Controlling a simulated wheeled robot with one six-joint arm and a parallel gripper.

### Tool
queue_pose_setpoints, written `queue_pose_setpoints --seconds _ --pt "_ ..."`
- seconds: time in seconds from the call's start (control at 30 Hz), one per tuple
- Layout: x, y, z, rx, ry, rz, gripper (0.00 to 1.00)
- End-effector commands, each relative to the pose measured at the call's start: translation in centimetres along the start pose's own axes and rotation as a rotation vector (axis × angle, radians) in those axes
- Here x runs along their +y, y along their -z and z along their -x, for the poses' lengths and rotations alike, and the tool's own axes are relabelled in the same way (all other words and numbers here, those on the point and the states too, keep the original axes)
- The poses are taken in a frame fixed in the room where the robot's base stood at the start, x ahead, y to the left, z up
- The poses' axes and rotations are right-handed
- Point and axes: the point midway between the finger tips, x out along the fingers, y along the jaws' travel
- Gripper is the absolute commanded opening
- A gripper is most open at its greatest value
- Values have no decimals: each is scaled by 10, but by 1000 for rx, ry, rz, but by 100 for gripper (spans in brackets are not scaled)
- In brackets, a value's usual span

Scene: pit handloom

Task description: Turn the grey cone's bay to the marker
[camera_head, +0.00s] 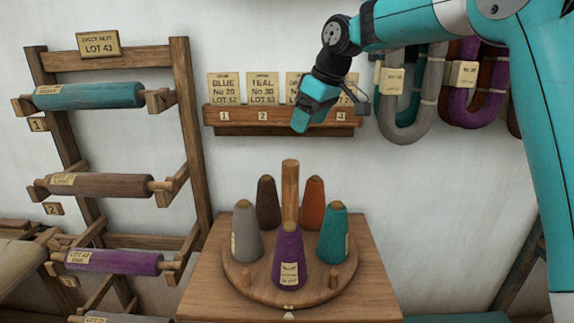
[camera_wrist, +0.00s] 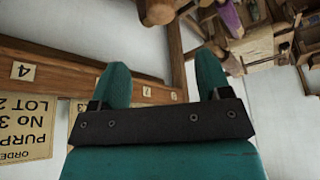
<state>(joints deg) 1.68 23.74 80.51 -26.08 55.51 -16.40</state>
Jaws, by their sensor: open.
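The grey cone (camera_head: 246,232) stands upright at the left of a round wooden turntable (camera_head: 255,279). A purple cone (camera_head: 288,256) stands at the front, a teal cone (camera_head: 333,233) at the right, and brown (camera_head: 268,203) and orange (camera_head: 312,203) cones behind. A wooden post (camera_head: 290,190) rises at the centre. A small pale marker (camera_head: 288,308) lies at the front edge, below the purple cone. My gripper (camera_head: 301,122) is above and behind the turntable, in front of the card rack. In the wrist view my gripper (camera_wrist: 163,85) is open with nothing between its fingers.
The turntable rests on a wooden stand (camera_head: 215,285) and has short pegs at its rim. A wooden card rack (camera_head: 240,119) hangs on the wall close behind my gripper. A rack of rolls (camera_head: 182,110) is at left; yarn hanks (camera_head: 408,125) hang at right.

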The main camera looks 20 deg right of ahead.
Motion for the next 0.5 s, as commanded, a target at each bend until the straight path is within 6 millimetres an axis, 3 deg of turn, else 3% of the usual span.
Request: queue_pose_setpoints --seconds 0.5 --pt "-2 1 -114 -3 3 1 71"
